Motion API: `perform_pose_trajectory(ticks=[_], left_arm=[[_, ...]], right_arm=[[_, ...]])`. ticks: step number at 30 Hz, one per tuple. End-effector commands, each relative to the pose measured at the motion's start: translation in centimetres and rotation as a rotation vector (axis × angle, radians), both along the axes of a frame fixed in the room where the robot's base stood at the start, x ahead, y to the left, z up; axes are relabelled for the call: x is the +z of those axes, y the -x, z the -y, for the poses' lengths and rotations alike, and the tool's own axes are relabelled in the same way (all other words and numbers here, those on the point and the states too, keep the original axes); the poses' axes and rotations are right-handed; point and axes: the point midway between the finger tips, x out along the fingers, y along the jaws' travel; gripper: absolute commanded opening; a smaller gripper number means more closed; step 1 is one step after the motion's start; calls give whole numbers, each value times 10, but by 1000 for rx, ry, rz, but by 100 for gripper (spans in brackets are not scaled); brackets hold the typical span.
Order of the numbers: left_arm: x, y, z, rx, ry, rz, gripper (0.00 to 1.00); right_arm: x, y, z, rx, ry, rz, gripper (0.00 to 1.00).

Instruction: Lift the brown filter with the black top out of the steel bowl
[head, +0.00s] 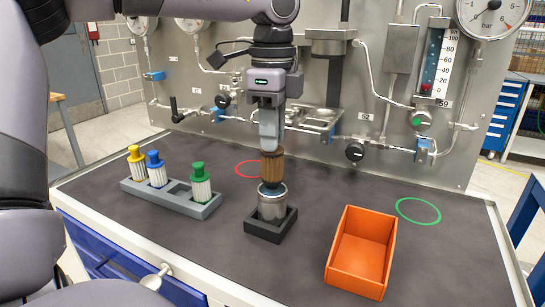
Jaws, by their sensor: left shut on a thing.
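The brown ribbed filter (266,164) is upright between the fingers of my left gripper (270,146), which is shut on it. A dark rounded part shows at the filter's lower end, just above the steel bowl (272,205). I cannot tell whether this is the filter's black part or the bowl's dark opening, nor whether the filter still touches the bowl. The bowl stands upright in a black square holder (270,229) on the dark bench mat. The filter's upper end is partly hidden by the gripper. My right gripper is not in view.
A grey rack (197,209) with yellow-, blue- and green-topped white filters stands to the left. An orange bin (361,251) stands to the right. A red ring (240,169) and a green ring (418,210) mark the mat. The gauge panel (335,100) with pipes rises behind.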

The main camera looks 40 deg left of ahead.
Motion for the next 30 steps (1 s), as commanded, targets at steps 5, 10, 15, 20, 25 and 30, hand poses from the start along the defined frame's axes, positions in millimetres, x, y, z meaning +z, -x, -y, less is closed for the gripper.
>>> perform_pose_trajectory(ticks=[5,10,15,20,25,30], left_arm=[[49,-1,0,2,-4,5,0],[86,-1,0,0,1,3,0],[109,0,0,-1,2,0,0],[118,0,0,-1,1,0,0],[120,0,0,-1,1,-2,0],[119,0,0,-1,1,-2,0]], right_arm=[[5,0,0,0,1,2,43],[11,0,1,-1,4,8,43],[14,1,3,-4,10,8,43],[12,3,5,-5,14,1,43],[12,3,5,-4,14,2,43],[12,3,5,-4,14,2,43]])
